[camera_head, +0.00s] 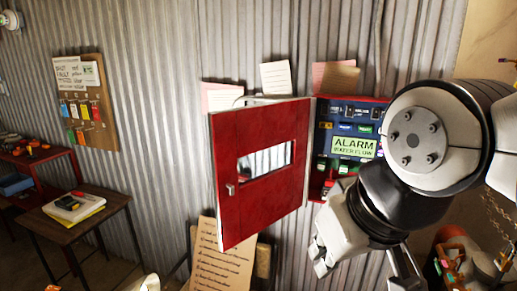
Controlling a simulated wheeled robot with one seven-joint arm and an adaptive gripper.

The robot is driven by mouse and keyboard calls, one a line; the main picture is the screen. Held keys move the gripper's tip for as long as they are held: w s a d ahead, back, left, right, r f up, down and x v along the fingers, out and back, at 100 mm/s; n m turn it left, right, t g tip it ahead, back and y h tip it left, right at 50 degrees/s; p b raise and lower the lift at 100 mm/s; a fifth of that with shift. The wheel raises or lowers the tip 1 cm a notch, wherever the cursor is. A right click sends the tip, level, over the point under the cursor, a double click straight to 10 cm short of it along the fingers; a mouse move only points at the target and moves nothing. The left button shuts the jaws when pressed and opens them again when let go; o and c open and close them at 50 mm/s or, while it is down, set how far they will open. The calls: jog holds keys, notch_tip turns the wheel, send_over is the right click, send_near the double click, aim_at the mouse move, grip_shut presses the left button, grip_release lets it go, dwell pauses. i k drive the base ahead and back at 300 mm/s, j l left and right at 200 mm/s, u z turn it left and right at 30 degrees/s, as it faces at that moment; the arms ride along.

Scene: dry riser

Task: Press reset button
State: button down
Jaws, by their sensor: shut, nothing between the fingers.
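A red alarm cabinet (380,101) is mounted on the corrugated wall with its red door (226,170) swung open to the left. Inside is a dark panel with a lit green display (354,147) reading "ALARM WATER FLOW". Small switches and coloured labels (349,112) sit above and around the display. I cannot make out which one is the reset button. My arm covers the right side of the cabinet. My gripper (321,264) is shut and empty, below the cabinet's lower edge and right of the open door. It appears apart from the panel, but depth is hard to judge.
Paper notes (276,78) are fixed above the cabinet. A written sheet (224,262) stands below the door. A small table (62,228) with a book and a red shelf (35,158) stand left. A cluttered container (458,260) is at lower right.

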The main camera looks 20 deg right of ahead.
aim_at(367, 128)
jog(key=z, duration=0.6)
jog(key=l+z, duration=0.1)
jog(key=z, duration=0.2)
jog(key=k, duration=0.05)
